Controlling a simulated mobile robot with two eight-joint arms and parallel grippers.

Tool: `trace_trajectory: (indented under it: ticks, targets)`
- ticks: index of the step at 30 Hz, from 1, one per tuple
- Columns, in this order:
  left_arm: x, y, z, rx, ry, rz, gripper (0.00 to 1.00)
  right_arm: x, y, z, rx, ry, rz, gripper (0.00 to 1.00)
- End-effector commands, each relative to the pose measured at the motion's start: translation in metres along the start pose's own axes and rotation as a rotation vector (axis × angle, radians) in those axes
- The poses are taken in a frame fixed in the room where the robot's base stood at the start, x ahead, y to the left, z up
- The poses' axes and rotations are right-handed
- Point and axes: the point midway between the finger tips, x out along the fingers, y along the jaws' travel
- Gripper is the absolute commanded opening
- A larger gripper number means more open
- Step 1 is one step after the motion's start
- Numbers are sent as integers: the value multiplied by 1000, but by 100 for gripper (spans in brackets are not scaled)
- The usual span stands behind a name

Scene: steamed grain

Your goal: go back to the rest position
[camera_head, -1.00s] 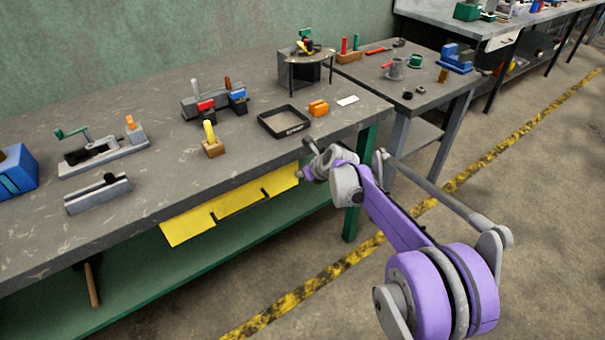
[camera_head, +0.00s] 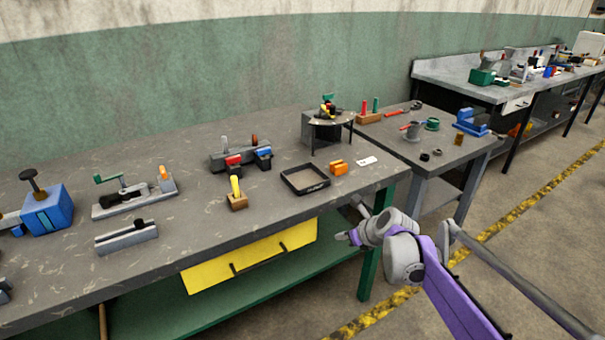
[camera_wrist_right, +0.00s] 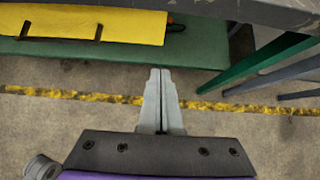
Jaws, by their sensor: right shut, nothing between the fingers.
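My right gripper (camera_head: 347,237) hangs in front of the workbench (camera_head: 130,268), near its right end and below the level of the top. In the right wrist view its two grey fingers (camera_wrist_right: 161,80) are pressed together with nothing between them. Floor lies behind the fingers in that view, apart from the bench. My purple and grey right arm reaches in from the lower right of the head view. My left gripper is not in view.
A yellow drawer front (camera_head: 250,257) and a green lower shelf (camera_head: 210,300) are close to the gripper. A black tray (camera_head: 305,180), an orange block (camera_head: 340,167) and several tools stand on the bench. A second table (camera_head: 450,150) is beyond. Floor at right is clear.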

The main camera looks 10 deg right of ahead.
Motion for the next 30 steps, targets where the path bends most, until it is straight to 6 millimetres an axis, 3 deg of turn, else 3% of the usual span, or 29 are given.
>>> trace_trajectory:
  ticks: [4, 8, 14, 18, 24, 30]
  targets:
    - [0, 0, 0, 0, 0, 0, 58, -10, 13, -8, -120, 19, 4, 0]
    - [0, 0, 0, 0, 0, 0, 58, -37, 46, -32, -457, 70, 22, 0]
    - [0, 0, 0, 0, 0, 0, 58, -88, 103, -98, -1181, 170, 98, 0]
    - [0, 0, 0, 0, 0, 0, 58, -120, 134, -153, -1684, 226, 188, 0]
    - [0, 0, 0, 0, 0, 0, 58, -151, 162, -225, -2277, 274, 341, 0]
    - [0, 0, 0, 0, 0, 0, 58, -169, 177, -285, -2732, 289, 506, 0]
